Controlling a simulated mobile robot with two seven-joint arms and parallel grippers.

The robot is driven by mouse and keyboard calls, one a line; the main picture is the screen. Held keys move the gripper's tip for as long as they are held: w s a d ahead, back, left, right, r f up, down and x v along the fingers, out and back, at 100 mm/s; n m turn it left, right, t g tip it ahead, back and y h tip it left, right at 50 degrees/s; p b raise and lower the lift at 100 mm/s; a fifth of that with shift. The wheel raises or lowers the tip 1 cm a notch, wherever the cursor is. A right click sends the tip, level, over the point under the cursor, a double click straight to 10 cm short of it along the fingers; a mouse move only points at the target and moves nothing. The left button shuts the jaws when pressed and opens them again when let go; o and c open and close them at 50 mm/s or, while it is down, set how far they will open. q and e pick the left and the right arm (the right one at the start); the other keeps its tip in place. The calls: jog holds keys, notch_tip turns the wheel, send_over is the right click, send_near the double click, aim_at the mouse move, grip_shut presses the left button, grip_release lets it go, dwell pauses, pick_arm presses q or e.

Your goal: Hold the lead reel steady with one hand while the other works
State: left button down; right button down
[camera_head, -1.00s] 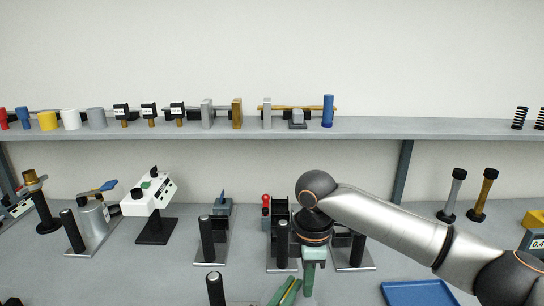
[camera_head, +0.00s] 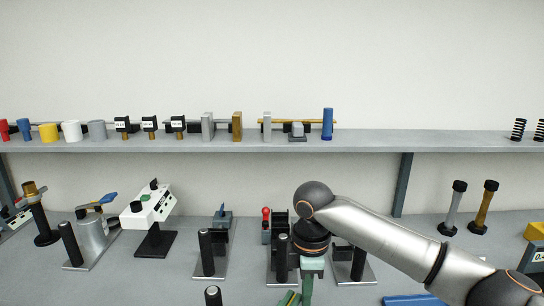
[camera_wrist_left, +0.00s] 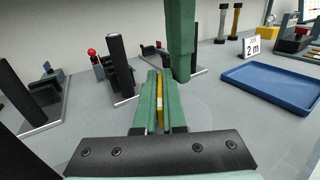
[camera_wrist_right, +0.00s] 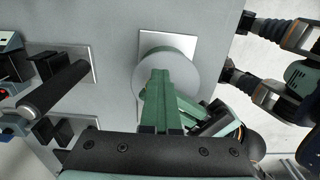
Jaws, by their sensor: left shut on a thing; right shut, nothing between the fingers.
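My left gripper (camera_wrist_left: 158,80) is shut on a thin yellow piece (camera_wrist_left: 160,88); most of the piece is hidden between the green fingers. In the head view only the tips of this gripper (camera_head: 291,298) show, at the bottom edge. My right gripper (camera_wrist_right: 160,75) is shut and empty, pointing down over a pale grey round disc (camera_wrist_right: 178,45). The disc may be the lead reel; I cannot tell for sure. In the left wrist view the right gripper (camera_wrist_left: 181,60) stands just beyond the left fingertips. I cannot tell whether it touches the disc.
A blue tray (camera_wrist_left: 275,85) lies to the right, with a "2 m" sign (camera_wrist_left: 252,46) behind it. Several black posts on plates, such as this one (camera_head: 206,252), stand on the left and middle. A grey shelf (camera_head: 360,142) holds small parts at the back.

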jog(key=shift+w+d+r, duration=0.15)
jog(key=shift+w+d, duration=0.1)
jog(key=shift+d, duration=0.05)
notch_tip(320, 180, up, 6)
jog(key=shift+f, duration=0.1)
dwell(0.3)
jog(key=shift+s, duration=0.1)
jog(key=shift+s+d+f, duration=0.1)
jog(key=shift+s+f, duration=0.55)
jog(key=shift+f, duration=0.35)
jog(key=shift+s+d+f, duration=0.1)
jog(key=shift+s+f, duration=0.5)
jog(key=shift+f, duration=0.45)
jog(key=shift+s+f, duration=0.65)
jog(key=shift+f, duration=0.35)
jog(key=shift+w+a, duration=0.3)
jog(key=shift+a, duration=0.25)
jog(key=shift+w+d, duration=0.1)
jog(key=shift+w, duration=0.15)
